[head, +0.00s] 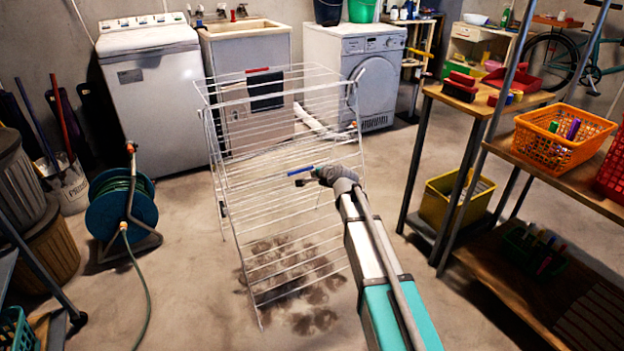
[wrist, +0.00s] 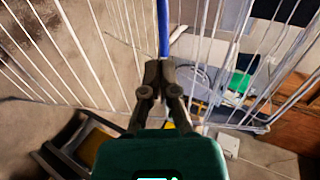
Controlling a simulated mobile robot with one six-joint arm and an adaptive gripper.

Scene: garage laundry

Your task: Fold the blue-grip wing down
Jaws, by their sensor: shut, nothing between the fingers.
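A white wire drying rack (head: 240,185) stands in the middle of the floor, with its wire panels spread. The blue grip (head: 301,171) is a short blue bar on the rack's near side, just by my gripper (head: 300,182). I cannot tell exactly how the blue-grip wing is angled. In the wrist view, my gripper (wrist: 160,68) is shut and empty. The blue grip (wrist: 162,30) runs straight ahead from its fingertips, touching them or very close. White wires pass on both sides of the fingers.
A workbench (head: 553,170) with an orange basket (head: 560,143) stands on the right. A hose reel (head: 122,203) stands to the left. Washing machines and a sink line the back wall.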

